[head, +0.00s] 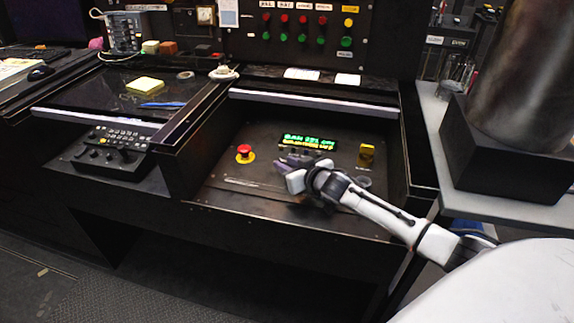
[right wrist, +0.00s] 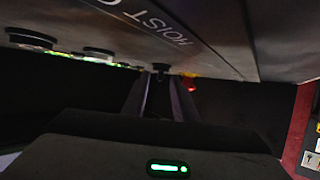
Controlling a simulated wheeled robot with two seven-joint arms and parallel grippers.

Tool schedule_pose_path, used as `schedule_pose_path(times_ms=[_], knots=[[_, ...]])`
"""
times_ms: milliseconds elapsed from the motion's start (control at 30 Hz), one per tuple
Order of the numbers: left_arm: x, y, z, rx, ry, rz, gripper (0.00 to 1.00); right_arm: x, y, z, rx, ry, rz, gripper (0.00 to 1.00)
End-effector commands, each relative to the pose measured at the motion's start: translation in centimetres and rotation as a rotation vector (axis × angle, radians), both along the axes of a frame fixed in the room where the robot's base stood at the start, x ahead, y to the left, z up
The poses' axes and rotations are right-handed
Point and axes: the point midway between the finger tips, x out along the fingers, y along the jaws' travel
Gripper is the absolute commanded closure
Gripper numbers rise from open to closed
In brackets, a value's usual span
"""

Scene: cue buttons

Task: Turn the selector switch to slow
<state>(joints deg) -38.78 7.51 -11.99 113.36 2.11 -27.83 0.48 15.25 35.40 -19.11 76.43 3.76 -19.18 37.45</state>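A small dark knob (right wrist: 160,70), which looks like the selector switch, stands out from the console face in the right wrist view. My right gripper (head: 282,164) is at the console panel (head: 228,186), just below the lit display (head: 306,141). In the right wrist view its two fingers (right wrist: 162,82) are close together, with the knob between their tips. In the head view the gripper hides the knob, and its setting marks cannot be read. My left gripper is not in view.
A red emergency button (head: 244,153) on a yellow base is left of my right gripper. A "HOIST" label is nearby.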

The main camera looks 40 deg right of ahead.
Motion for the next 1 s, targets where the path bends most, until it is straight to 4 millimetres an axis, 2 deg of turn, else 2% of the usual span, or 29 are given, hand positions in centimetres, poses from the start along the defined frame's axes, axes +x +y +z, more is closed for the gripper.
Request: schedule_pose_path(times_ms=[100,267,667,1000], knots=[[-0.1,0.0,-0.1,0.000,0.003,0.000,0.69,0.0,0.0,0.0,0.000,0.000,0.000,0.74],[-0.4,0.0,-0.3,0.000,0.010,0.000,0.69,0.0,0.0,0.0,0.000,0.000,0.000,1.00],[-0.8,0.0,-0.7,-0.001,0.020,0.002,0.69,0.0,0.3,0.0,0.006,-0.001,-0.038,1.00],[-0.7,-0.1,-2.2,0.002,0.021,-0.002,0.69,0.2,1.0,-0.4,0.014,-0.002,-0.251,1.00]])
